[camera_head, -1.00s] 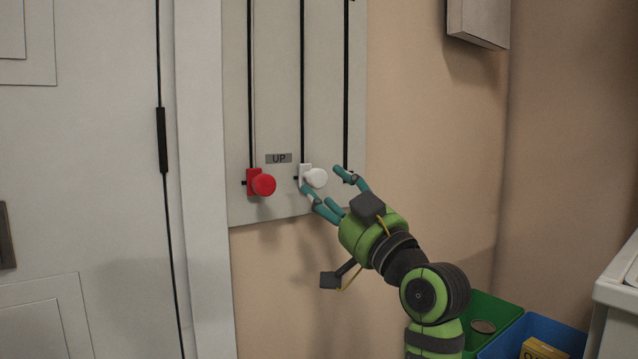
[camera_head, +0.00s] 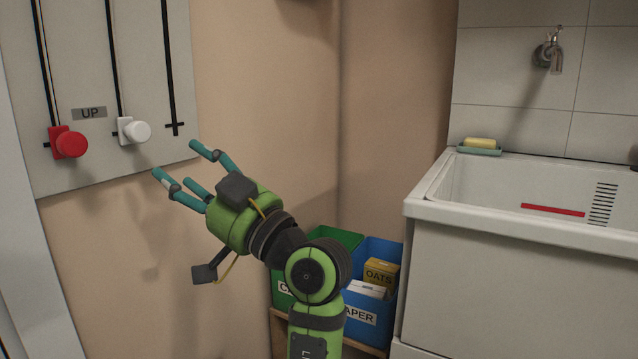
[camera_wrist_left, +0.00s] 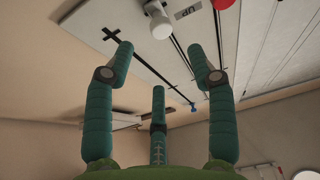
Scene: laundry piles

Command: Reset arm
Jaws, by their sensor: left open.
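My left gripper (camera_head: 178,165), green with teal fingers, is open and empty in the head view. It is held in front of the tan wall, below and right of the white knob (camera_head: 137,131) and apart from it. The white knob and the red knob (camera_head: 70,144) sit low on their slots in the grey panel (camera_head: 95,170). In the left wrist view the spread fingers (camera_wrist_left: 160,75) have nothing between them, and the white knob (camera_wrist_left: 160,22) and red knob (camera_wrist_left: 222,4) show beyond them. My right gripper is in neither view.
A white sink (camera_head: 430,205) stands at the right, with a yellow soap (camera_head: 480,142) on its rim and a tap (camera_head: 549,52) above.

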